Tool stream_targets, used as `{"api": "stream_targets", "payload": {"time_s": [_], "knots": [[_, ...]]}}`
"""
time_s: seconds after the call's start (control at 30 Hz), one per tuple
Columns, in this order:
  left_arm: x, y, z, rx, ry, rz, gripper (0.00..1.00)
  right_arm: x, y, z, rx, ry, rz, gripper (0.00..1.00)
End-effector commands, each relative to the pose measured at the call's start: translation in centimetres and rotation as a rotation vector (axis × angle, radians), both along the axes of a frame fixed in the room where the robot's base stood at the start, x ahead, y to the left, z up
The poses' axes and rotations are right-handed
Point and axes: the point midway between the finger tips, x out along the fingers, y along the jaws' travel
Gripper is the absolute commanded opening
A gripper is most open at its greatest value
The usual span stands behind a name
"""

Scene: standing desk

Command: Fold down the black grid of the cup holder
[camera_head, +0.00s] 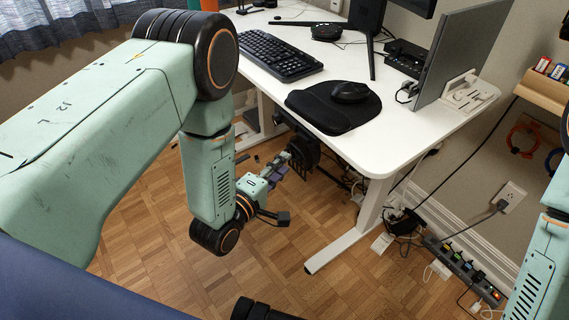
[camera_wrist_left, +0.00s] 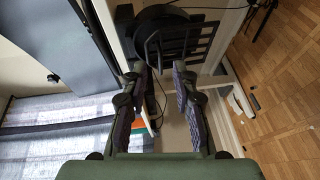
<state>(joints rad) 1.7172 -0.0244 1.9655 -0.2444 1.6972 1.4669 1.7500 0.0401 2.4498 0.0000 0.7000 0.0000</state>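The black cup holder (camera_head: 306,147) hangs at the near left edge of the white desk, partly hidden behind my gripper in the head view. In the left wrist view its black slatted grid (camera_wrist_left: 190,45) and a round black ring (camera_wrist_left: 158,20) show just beyond the fingertips. I cannot tell the grid's exact tilt. My left gripper (camera_head: 283,164) is close in front of the cup holder. In the left wrist view its fingers (camera_wrist_left: 159,75) are apart with nothing held between them; contact with the grid is unclear. My right gripper is out of view.
The white desk (camera_head: 425,125) carries a keyboard (camera_head: 278,55), a mouse pad (camera_head: 325,108) with a mouse (camera_head: 350,91), and a monitor (camera_head: 462,55). A desk leg (camera_head: 345,235) and cables stand to the right. The parquet floor is mostly clear.

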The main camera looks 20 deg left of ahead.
Motion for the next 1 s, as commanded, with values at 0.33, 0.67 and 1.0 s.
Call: {"api": "stream_targets", "payload": {"time_s": [0.33, 0.67, 1.0], "knots": [[2.4, -0.5, -0.2, 0.001, 0.001, 0.0, 0.28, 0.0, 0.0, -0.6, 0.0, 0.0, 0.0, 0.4], [2.4, -0.5, -0.2, 0.001, 0.001, 0.001, 0.15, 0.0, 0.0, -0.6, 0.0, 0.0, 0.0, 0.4], [2.4, -0.5, -0.3, 0.001, 0.001, 0.001, 0.0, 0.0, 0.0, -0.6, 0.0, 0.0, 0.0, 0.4]]}}
